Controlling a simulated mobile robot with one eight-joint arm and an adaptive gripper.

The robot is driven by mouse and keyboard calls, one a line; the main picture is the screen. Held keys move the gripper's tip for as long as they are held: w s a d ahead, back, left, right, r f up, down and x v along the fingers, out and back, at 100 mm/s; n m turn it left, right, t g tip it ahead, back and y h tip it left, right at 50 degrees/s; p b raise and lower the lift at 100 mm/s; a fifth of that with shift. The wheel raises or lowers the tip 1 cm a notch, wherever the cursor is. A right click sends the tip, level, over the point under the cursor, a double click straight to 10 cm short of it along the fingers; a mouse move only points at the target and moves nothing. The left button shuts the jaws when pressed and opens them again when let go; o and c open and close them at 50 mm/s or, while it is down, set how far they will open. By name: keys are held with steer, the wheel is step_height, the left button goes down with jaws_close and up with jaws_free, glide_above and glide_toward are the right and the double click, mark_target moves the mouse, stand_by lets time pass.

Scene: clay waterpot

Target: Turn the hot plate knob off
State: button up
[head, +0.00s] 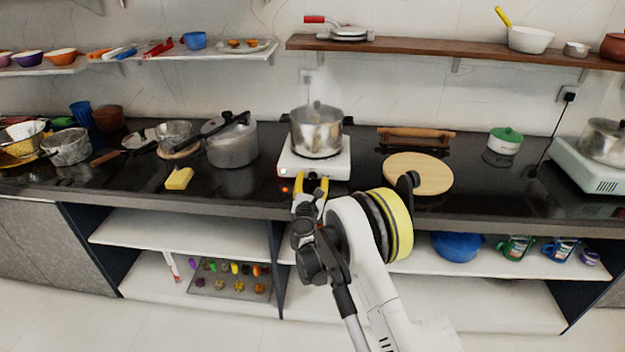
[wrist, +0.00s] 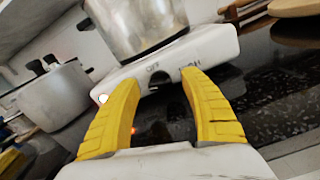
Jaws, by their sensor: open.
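The white hot plate (head: 341,170) stands on the black counter with a lidded steel pot (head: 317,133) on it. The wrist view shows the front face of the hot plate (wrist: 215,45), with "OFF" and "HIGH" lettering. A small dark knob (wrist: 159,78) shows just below "OFF", between my fingertips; its pointer direction cannot be made out. A glowing light (wrist: 103,99) sits at the left of that face. My gripper (head: 311,182) is open, its yellow fingers at the front of the hot plate. They also show in the wrist view (wrist: 161,79); contact with the knob cannot be told.
A large pot (head: 232,145) and a yellow block (head: 179,179) are left of the hot plate. A round wooden board (head: 418,174) and a rolling pin (head: 415,138) lie to the right. A wooden shelf (head: 440,47) runs above.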

steer(key=s, duration=1.1)
steer(key=shift+s+a, duration=0.2)
steer(key=shift+s, duration=0.1)
